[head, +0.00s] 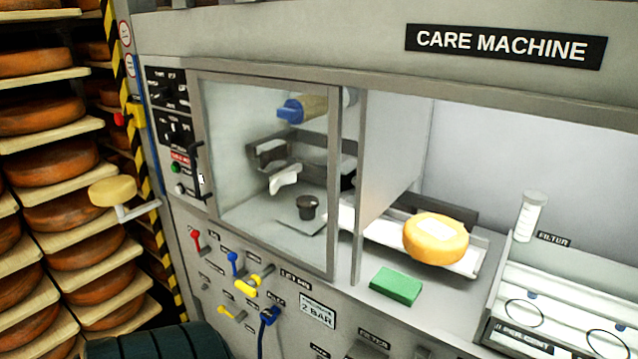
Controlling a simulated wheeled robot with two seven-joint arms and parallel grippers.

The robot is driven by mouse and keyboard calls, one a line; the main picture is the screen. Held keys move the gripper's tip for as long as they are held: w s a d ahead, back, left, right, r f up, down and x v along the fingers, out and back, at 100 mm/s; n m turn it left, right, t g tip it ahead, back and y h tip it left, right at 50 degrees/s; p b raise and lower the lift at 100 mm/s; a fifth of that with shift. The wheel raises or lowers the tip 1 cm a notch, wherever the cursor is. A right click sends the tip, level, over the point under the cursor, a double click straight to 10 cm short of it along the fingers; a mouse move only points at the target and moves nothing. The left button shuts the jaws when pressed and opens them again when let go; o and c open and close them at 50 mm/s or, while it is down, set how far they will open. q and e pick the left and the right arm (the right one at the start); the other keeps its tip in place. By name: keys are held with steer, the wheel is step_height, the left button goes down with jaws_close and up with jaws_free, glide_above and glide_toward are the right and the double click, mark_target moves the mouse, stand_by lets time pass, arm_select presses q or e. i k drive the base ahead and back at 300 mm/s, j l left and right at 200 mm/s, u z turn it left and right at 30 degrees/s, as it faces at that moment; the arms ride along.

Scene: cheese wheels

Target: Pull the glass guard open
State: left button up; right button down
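The glass guard (240,150) is a clear pane in a grey metal frame. It covers the left bay of the care machine in the head view and looks shut, about flush with the front. A black upright handle (197,172) stands by its left edge, next to the control panel. Through the pane I see a blue-ended cylinder (292,111), a white-tipped part (284,179) and a dark knob (307,207). Neither of my grippers shows in this view, and nothing is seen touching the guard or handle.
Below the guard, red (196,239), blue (234,262) and yellow (247,287) levers stick out. A yellow knob on an arm (113,191) juts out at left, before racks of cheese wheels (50,161). A cheese wheel (436,239) and green sponge (396,286) sit right.

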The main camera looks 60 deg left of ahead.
mark_target(194, 77)
steer(key=u, duration=2.1)
